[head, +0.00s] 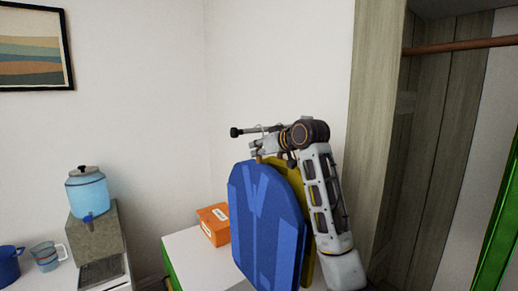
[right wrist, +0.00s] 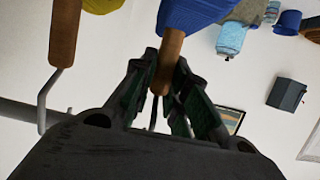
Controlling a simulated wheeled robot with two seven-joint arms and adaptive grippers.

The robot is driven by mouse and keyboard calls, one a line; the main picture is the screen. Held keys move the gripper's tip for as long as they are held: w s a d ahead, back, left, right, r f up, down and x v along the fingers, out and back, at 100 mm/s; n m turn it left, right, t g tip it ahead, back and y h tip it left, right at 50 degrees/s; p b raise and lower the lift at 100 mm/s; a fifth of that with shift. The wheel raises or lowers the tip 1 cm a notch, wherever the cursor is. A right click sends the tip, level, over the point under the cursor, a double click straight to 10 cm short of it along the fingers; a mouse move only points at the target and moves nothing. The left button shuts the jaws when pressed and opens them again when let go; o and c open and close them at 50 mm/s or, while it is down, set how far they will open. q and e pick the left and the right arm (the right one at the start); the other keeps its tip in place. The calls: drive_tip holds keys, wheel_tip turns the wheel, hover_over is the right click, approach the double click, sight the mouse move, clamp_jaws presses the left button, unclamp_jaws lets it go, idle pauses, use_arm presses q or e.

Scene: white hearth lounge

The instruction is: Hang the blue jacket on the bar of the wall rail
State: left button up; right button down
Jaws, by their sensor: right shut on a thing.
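The blue jacket (head: 266,228) hangs upright below my right gripper (head: 264,152) in the head view. The gripper is shut on the wooden hanger of the blue jacket; the right wrist view shows the hanger (right wrist: 170,52) between the fingers and blue cloth (right wrist: 200,14) beyond. The wall rail's dark bar (head: 246,130), with a black knob end, shows just above and behind the gripper. It also shows in the right wrist view (right wrist: 20,112). The gripper covers much of the bar and the blue jacket's hook, so I cannot tell whether they touch. My left gripper is out of view.
A yellow jacket (head: 309,262) hangs close behind the blue one; its wooden hanger (right wrist: 65,32) has a metal hook by the bar. An orange box (head: 213,225) stands on a white surface (head: 190,255). A wardrobe with a copper-coloured rod (head: 460,46) is at right. A water dispenser (head: 88,192) is at left.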

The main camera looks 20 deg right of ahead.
drive_tip(key=shift+r, duration=0.1)
drive_tip(key=c, duration=1.3)
unclamp_jaws()
drive_tip(key=shift+s, duration=0.1)
drive_tip(key=shift+v, duration=5.95)
